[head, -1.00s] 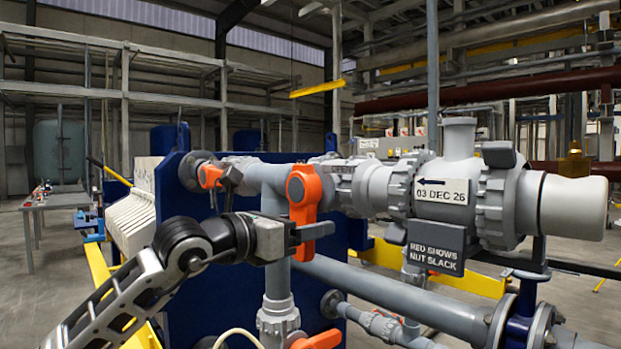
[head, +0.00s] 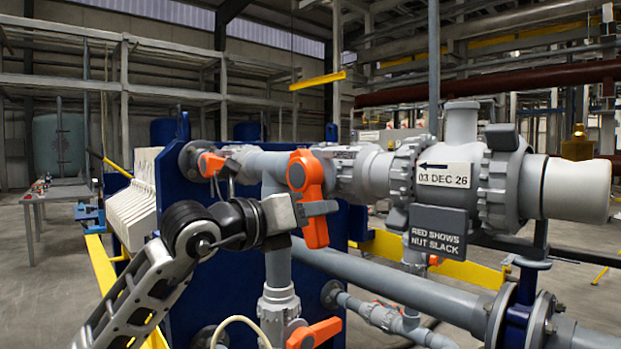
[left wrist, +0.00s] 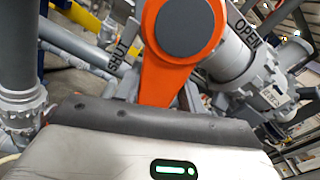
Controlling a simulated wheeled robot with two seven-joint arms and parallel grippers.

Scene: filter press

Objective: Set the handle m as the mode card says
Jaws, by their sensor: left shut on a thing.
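An orange lever handle (head: 304,172) with a grey round hub hangs down from a grey valve, its lower end leaning slightly right. My left gripper (head: 315,209) is shut on this handle's lower arm. In the left wrist view the handle (left wrist: 178,45) runs down toward my jaws, between a SHUT plate (left wrist: 122,45) at left and an OPEN plate (left wrist: 243,30) at right. I cannot read a letter on the handle. I cannot make out a mode card. My right gripper is not in view.
A smaller orange handle (head: 210,164) is up left and another (head: 314,334) is below. A date sign (head: 444,175) and a nut slack sign (head: 437,244) are on the thick grey pipe fitting at right. Grey pipes (head: 390,278) cross below. A table (head: 60,193) stands far left.

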